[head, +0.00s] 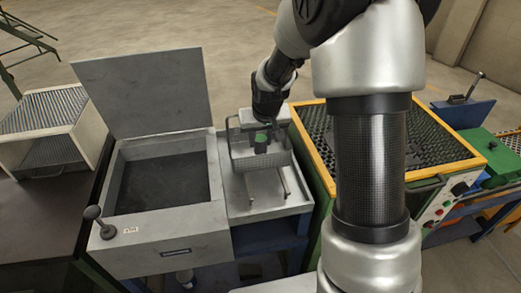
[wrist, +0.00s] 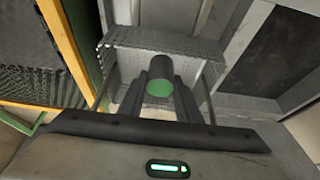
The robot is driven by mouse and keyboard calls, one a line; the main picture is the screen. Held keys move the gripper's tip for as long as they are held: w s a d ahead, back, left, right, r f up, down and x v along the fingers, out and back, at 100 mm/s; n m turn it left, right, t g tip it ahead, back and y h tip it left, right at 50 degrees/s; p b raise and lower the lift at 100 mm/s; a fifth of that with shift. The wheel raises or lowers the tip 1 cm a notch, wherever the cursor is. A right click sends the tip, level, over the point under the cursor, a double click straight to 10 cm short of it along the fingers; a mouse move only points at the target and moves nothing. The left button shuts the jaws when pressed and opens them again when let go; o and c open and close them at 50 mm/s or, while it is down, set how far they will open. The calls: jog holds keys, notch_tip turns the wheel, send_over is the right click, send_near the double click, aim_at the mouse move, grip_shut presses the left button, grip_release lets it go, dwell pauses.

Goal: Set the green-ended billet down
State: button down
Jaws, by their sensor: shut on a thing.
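The green-ended billet (head: 261,142) is a short dark cylinder. Its green end shows at the top in the head view and faces the camera in the wrist view (wrist: 159,89). My gripper (wrist: 160,97) is shut on it, with one dark finger on each side. In the head view, my gripper is mostly hidden around the billet. The billet is over a grey mesh basket (head: 262,162), which also shows behind it in the wrist view (wrist: 195,45). I cannot tell whether the billet touches the basket floor.
A grey tank with a raised lid (head: 147,92) and dark inside stands left of the basket. A yellow-rimmed box with a dark mesh top (head: 440,145) stands right. A roller rack (head: 45,113) is at far left. The basket stands on a grey tray (head: 240,200).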

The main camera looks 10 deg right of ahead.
aim_at(261, 150)
jog(key=shift+f, duration=2)
jog(key=shift+f+b, duration=0.2)
jog(key=shift+b, duration=0.1)
jog(key=c, duration=1.3)
grip_release()
